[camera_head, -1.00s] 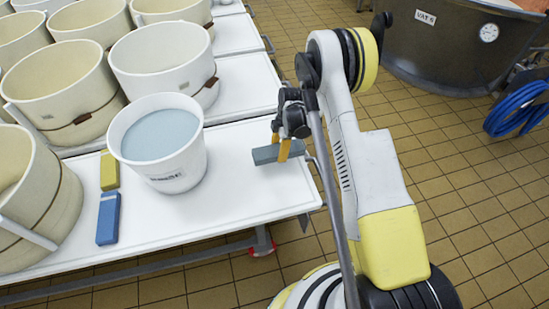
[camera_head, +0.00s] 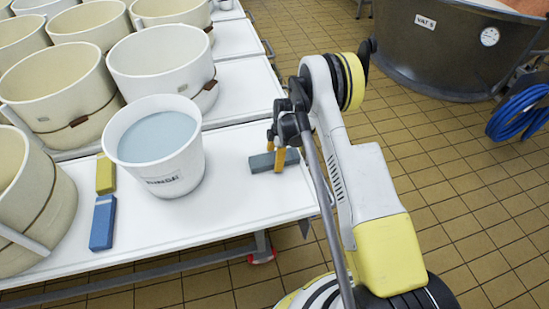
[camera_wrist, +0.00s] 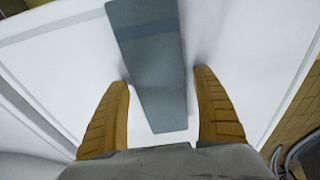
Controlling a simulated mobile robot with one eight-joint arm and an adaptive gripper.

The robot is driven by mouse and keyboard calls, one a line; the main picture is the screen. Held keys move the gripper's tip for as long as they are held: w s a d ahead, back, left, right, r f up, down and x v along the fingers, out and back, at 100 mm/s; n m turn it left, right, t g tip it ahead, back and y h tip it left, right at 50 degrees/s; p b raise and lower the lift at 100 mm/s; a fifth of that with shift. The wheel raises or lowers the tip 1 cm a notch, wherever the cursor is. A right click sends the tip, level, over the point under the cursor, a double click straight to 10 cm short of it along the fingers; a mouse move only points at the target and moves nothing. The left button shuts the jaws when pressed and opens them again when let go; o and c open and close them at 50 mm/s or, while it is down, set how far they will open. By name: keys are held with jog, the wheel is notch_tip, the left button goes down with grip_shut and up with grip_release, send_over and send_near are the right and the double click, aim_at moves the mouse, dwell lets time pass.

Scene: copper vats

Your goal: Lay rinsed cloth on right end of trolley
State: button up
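The rinsed cloth is a folded grey-blue strip (camera_head: 262,163) lying on the right end of the white trolley (camera_head: 235,205). In the wrist view the cloth (camera_wrist: 150,55) runs between the two yellow fingers, over the white top. My gripper (camera_head: 275,152) is low over the cloth, one finger on each side. In the wrist view the fingers (camera_wrist: 160,78) are spread, with a narrow gap showing between each finger and the cloth. The cloth appears flat on the top; part of it is hidden behind a finger in the head view.
A white bucket of bluish water (camera_head: 160,165) stands left of the cloth. A yellow block-like cloth (camera_head: 105,174) and a blue one (camera_head: 103,222) lie further left. Several cream tubs (camera_head: 60,85) fill the left and back. A dark vat (camera_head: 440,45) and blue hose (camera_head: 520,112) are at right.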

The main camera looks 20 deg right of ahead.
jog(key=shift+r, duration=0.1)
jog(key=s+r+m+t+h+p, duration=0.15)
jog(key=s+r+m, duration=0.25)
jog(key=r, duration=1.5)
jog(key=s+r+m+t+y+p, duration=0.1)
jog(key=s+r+m+t+p, duration=0.25)
jog(key=r, duration=1.55)
jog(key=s+r+m+t, duration=0.1)
jog(key=s+r+m, duration=0.2)
jog(key=s, duration=0.8)
jog(key=s+r+m+t+h, duration=0.1)
jog(key=s+r+m, duration=0.3)
jog(key=s+m, duration=0.3)
jog(key=s, duration=0.4)
jog(key=shift+s, duration=0.2)
jog(key=shift+a+m, duration=0.2)
jog(key=shift+m, duration=0.05)
